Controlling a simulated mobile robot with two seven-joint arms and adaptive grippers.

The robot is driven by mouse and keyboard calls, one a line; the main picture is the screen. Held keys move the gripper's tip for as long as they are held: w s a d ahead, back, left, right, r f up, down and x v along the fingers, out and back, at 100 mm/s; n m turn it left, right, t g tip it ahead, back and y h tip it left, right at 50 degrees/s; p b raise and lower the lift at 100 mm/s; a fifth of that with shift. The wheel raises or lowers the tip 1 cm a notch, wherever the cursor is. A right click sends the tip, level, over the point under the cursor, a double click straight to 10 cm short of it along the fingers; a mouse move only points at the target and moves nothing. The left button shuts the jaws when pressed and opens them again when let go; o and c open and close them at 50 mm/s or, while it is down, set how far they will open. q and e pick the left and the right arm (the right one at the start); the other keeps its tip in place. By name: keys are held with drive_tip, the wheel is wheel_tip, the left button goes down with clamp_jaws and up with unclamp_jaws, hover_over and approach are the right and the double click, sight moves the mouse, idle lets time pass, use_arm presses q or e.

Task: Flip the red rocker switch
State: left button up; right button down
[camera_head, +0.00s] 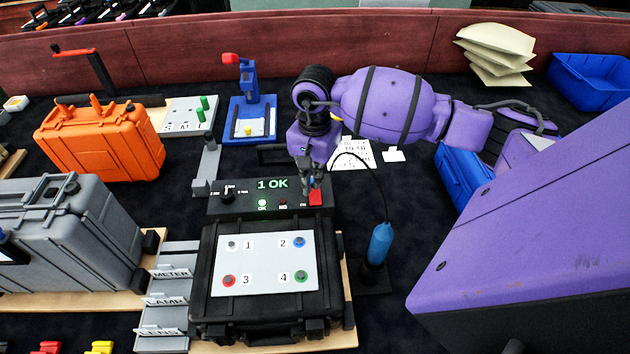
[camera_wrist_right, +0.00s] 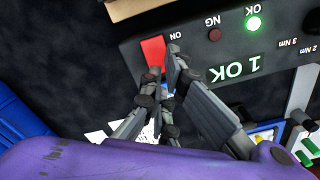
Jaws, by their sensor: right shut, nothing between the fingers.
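The red rocker switch (camera_head: 316,197) sits at the right end of a black control box (camera_head: 240,205) in the head view. It also shows in the right wrist view (camera_wrist_right: 153,55), with "ON" printed beside it. The box display reads "1 OK" and its green OK lamp is lit; the NG lamp is dark red. My right gripper (camera_head: 310,186) is shut and empty, pointing down at the switch. In the right wrist view its fingertips (camera_wrist_right: 177,52) are right beside the switch; I cannot tell whether they touch it. My left gripper is not in view.
A black case with a white numbered panel (camera_head: 240,282) lies in front of the box. A blue tool (camera_head: 379,245) on a cable stands at right. An orange case (camera_head: 100,142) and grey case (camera_head: 65,230) are at left. A blue fixture (camera_head: 240,127) stands behind.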

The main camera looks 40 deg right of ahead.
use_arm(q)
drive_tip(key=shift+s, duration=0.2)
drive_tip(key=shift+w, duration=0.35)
use_arm(e)
drive_tip(key=shift+f, duration=0.1)
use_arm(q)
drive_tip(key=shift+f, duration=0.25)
use_arm(e)
drive_tip(key=shift+f, duration=0.3)
use_arm(q)
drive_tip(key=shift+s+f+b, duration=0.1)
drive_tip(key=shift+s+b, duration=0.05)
drive_tip(key=shift+b, duration=0.15)
use_arm(e)
drive_tip(key=shift+f, duration=0.1)
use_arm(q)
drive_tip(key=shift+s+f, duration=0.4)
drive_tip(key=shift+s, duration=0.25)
use_arm(e)
drive_tip(key=shift+f, duration=0.35)
